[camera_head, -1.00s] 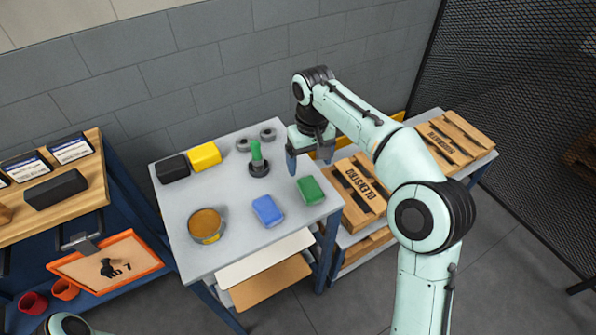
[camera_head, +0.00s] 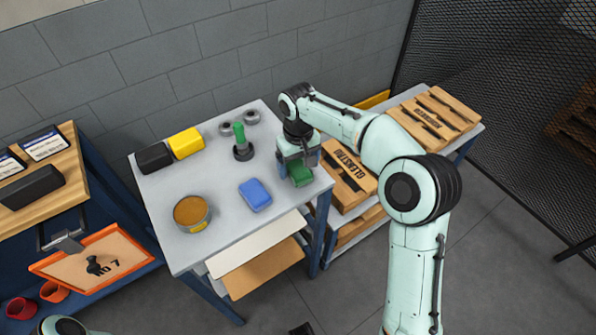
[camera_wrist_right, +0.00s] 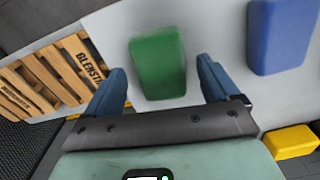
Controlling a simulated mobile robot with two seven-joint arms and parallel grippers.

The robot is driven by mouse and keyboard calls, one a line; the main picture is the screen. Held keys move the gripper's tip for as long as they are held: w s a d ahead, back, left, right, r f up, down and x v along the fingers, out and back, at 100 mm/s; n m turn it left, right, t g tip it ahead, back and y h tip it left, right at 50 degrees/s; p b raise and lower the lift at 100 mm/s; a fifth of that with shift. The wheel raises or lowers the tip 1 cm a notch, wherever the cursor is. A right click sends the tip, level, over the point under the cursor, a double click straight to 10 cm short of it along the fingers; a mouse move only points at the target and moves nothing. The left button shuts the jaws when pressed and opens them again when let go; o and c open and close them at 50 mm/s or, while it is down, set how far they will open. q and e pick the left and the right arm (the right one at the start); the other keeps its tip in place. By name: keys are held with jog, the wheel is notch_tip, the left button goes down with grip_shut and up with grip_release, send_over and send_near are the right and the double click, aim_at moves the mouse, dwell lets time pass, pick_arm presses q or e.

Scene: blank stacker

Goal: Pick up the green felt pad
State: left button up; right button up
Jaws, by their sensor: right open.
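The green felt pad (camera_head: 299,174) is a small block on the grey table (camera_head: 226,228) near its right edge. It also shows in the right wrist view (camera_wrist_right: 159,67), between and a little beyond the two blue fingertips. My right gripper (camera_head: 296,170) is open and empty above the pad, with the fingers apart on either side of it. The right gripper's fingers also show in the wrist view (camera_wrist_right: 160,82). My left gripper is not in view; only a bit of my left arm shows at the lower left.
A blue block (camera_head: 255,195) lies just left of the pad. A round tin (camera_head: 191,213), a yellow block (camera_head: 186,143), a black block (camera_head: 153,158) and a green-handled stamp (camera_head: 241,143) stand on the table. Wooden crates (camera_head: 347,180) sit on a shelf to the right.

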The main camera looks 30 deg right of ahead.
jog(key=shift+f, duration=0.8)
jog(key=c, duration=1)
jog(key=shift+r, duration=0.15)
